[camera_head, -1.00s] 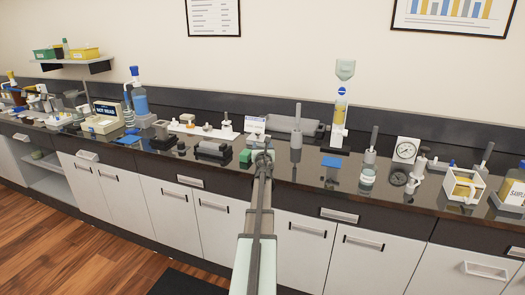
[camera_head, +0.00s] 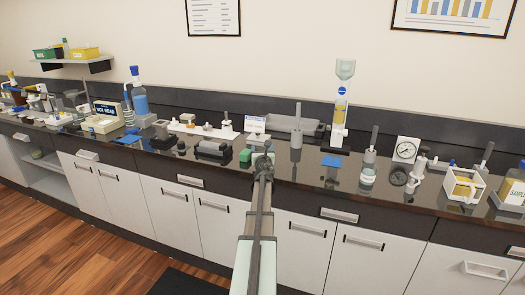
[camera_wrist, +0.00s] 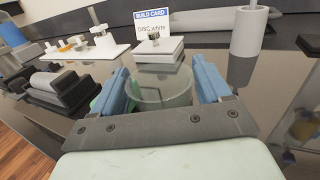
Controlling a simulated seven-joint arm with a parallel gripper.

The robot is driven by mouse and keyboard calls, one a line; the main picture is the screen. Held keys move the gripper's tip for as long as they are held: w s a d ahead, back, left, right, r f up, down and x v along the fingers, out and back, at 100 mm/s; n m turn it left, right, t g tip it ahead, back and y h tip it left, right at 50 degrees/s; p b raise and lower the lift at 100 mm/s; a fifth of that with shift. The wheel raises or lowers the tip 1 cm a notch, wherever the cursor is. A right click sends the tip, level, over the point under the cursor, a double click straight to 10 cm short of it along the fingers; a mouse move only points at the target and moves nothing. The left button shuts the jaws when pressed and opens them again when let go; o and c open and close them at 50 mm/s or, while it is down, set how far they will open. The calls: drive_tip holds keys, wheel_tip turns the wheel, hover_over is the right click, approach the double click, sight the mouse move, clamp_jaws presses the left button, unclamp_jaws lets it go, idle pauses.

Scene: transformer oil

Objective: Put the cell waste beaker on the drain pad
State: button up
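A clear, see-through beaker (camera_wrist: 160,92) sits between the two blue fingers of my gripper (camera_wrist: 162,85) in the wrist view. The fingers lie close along both its sides; whether they press on it cannot be told. Its base is hidden behind my gripper's bar. A flat blue pad (camera_head: 332,162) lies on the dark counter to the right of my gripper.
Behind the beaker a white block stands before the build card (camera_wrist: 151,25). Black-and-grey devices (camera_wrist: 58,88) stand left. Glossy counter between the gripper and the blue pad is mostly clear.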

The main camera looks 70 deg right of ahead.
drive_tip(key=shift+o, duration=0.9)
drive_tip(key=shift+a, duration=0.1)
